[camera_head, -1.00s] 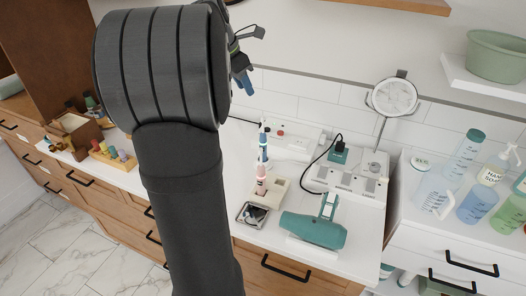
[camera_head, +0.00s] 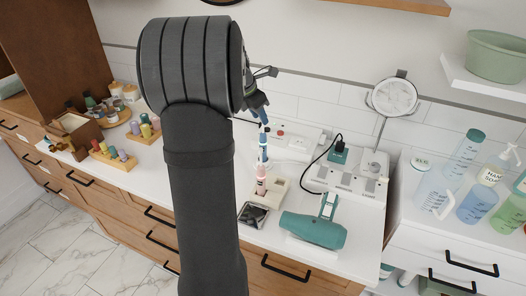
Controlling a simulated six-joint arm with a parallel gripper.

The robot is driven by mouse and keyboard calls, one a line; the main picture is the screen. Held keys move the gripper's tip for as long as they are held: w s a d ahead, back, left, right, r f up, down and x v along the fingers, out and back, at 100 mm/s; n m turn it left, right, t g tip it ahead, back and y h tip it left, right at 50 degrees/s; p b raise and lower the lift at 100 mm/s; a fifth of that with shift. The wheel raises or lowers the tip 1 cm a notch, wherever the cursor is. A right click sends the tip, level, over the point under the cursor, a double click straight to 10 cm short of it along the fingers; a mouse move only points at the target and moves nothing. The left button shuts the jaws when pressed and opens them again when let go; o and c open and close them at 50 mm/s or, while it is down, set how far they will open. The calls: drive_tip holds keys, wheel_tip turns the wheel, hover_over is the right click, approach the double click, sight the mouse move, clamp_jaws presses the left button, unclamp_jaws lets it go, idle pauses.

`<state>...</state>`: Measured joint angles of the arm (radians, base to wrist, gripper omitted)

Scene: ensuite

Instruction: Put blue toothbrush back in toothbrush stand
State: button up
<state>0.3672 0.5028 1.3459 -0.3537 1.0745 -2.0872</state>
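A blue-and-white toothbrush (camera_head: 263,149) stands upright on the white counter. Its lower end is hidden behind a pink toothbrush (camera_head: 261,180), so I cannot tell what it rests in. The pink one stands at a cream toothbrush stand (camera_head: 276,193). My gripper (camera_head: 260,106) is just above the top of the blue toothbrush, partly hidden by my wrist. Its dark blue-grey fingertips point down. I cannot tell whether they touch the brush or how far apart they are.
A teal hair dryer (camera_head: 314,230) and a dark tray (camera_head: 253,214) lie at the counter front. A white box with a black cable (camera_head: 347,178) and a round mirror (camera_head: 394,97) stand to the right. Small bottles and wooden holders (camera_head: 112,156) stand at left.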

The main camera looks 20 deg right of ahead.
sight(263, 133)
drive_tip(key=x, duration=0.4)
drive_tip(key=shift+s+f, duration=0.1)
drive_tip(key=shift+f, duration=0.2)
drive_tip(key=shift+c, duration=0.2)
clamp_jaws()
